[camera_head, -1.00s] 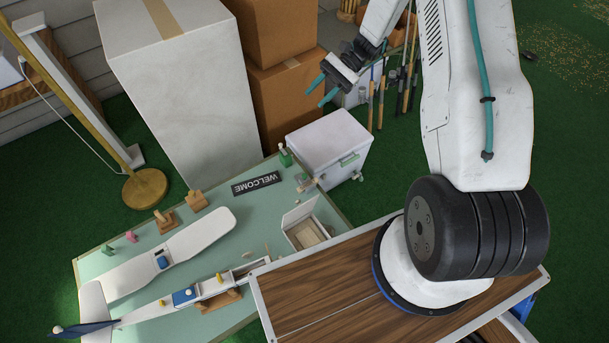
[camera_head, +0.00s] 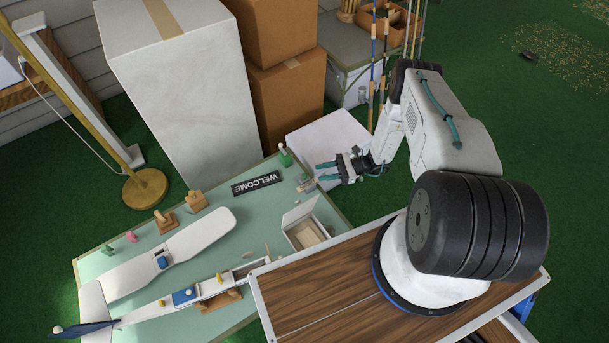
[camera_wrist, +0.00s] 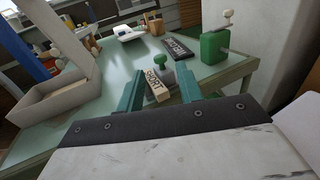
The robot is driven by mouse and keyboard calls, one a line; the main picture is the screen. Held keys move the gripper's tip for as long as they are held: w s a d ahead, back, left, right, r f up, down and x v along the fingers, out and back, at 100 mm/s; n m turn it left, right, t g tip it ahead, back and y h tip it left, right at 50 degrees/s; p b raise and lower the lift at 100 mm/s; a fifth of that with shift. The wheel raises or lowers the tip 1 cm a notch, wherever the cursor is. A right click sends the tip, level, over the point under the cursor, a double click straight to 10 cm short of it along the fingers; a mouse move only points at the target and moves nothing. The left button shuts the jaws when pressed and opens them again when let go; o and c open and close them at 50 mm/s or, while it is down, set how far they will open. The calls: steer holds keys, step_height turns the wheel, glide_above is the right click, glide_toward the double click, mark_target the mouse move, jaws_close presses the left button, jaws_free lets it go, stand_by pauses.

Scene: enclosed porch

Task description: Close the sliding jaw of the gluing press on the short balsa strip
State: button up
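The short balsa strip (camera_wrist: 156,88), a pale block marked SHORT, lies at the table's near edge in the wrist view; it is small in the head view (camera_head: 308,187). Just behind it stands a green knobbed piece (camera_wrist: 160,66), seemingly the press's sliding jaw; whether it touches the strip is unclear. My gripper (camera_head: 320,172) is beside the table's right edge in the head view. In the wrist view my gripper (camera_wrist: 161,72) has its teal fingers spread, one on each side of the strip and knob as seen; nothing is held.
A green block with a white knob (camera_wrist: 214,46) stands at the table corner. The WELCOME plaque (camera_head: 256,184) lies nearby. An open white box (camera_head: 304,228), a model plane (camera_head: 190,243) and a white cooler (camera_head: 328,136) are close around. A tall white carton (camera_head: 185,90) stands behind.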

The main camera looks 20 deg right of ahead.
mark_target(304, 175)
steer(key=a, duration=0.3)
steer(key=w+a, duration=0.1)
steer(key=a, duration=0.3)
steer(key=shift+w+a, duration=0.2)
steer(key=shift+a, duration=0.05)
